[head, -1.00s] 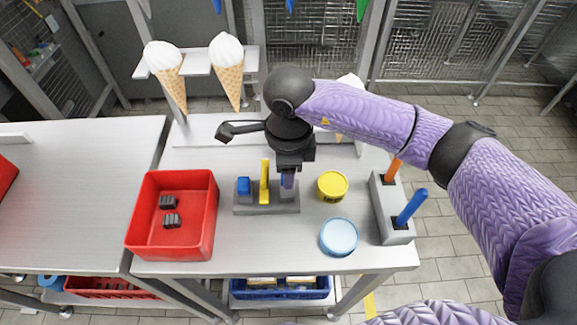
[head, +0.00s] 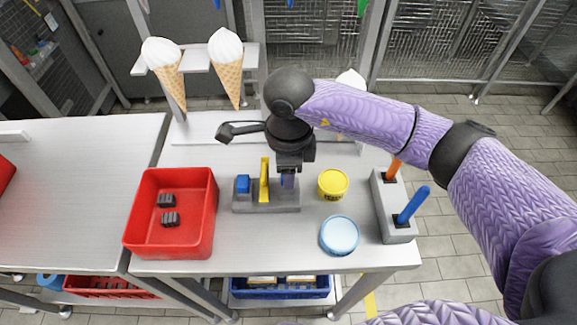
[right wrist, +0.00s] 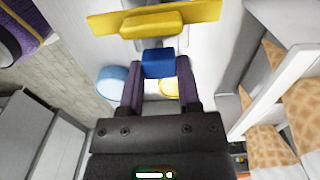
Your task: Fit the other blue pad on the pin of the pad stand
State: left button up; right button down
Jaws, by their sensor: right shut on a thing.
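The grey pad stand (head: 252,208) is on the table's middle, with a tall yellow upright piece (head: 264,180) at its centre. One blue pad (head: 242,184) sits on the stand's left part. My right gripper (head: 288,181) points down over the stand's right part. In the right wrist view it is shut on the other blue pad (right wrist: 158,63), close beside the yellow piece (right wrist: 155,24). In the head view the fingers mostly hide this pad. The pin under it is hidden, so I cannot tell whether the pad touches it. My left gripper is not in view.
A red bin (head: 140,238) with two dark grey parts stands left of the stand. A yellow tub (head: 332,184) and a light blue tub (head: 339,235) stand to the right. Further right, a grey holder (head: 399,229) carries orange and blue handles. Ice cream cones (head: 228,70) stand behind.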

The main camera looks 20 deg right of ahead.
jog(key=shift+f+b, duration=0.85)
jog(key=shift+f, duration=0.2)
dwell(0.7)
grip_release()
dwell(0.4)
jog(key=shift+r, duration=0.1)
jog(key=shift+r+p, duration=1.85)
jog(key=shift+r, duration=0.65)
jog(key=shift+f, duration=0.1)
